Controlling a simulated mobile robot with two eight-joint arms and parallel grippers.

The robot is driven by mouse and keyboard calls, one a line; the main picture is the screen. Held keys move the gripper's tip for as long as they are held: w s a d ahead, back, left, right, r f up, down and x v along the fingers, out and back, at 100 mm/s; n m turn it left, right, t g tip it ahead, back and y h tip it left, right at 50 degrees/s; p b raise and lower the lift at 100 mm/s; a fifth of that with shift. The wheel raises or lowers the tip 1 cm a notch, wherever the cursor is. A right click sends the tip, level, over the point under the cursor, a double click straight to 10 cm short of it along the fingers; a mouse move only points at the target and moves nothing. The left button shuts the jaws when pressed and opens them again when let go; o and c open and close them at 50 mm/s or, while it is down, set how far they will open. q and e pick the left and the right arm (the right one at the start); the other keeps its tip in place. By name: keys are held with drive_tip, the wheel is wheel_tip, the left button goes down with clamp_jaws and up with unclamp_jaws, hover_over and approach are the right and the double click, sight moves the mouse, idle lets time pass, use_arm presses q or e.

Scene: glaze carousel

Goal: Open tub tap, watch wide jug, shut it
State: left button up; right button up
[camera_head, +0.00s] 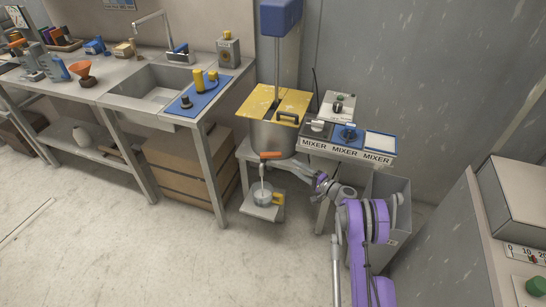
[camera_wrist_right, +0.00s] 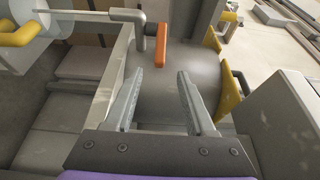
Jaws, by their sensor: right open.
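The tub (camera_head: 272,137) is a grey drum under a yellow lid, beside the mixer bench. Its tap has an orange handle (camera_head: 270,155), which also shows in the wrist view (camera_wrist_right: 160,46). A pale column, apparently a stream, runs from the spout down to the wide jug (camera_head: 262,197). The jug is grey with a yellow handle and stands on a low shelf; part of it shows in the wrist view (camera_wrist_right: 28,22). Its fill level is too small to tell. My right gripper (camera_wrist_right: 160,78) is open and empty, apart from the orange handle, which lies beyond its fingertips. My left gripper is not in view.
The mixer bench (camera_head: 345,147) stands right of the tub, above my right arm. A grey bin (camera_head: 390,190) is behind my arm. The sink table (camera_head: 140,97) stands at left with a blue mat (camera_head: 200,97). The floor in front is clear.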

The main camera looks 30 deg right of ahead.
sight(278, 157)
drive_tip(key=b+x, duration=0.1)
drive_tip(key=x, duration=0.9)
drive_tip(key=shift+w+a, duration=0.1)
drive_tip(key=shift+c, duration=0.3)
clamp_jaws()
idle(0.9)
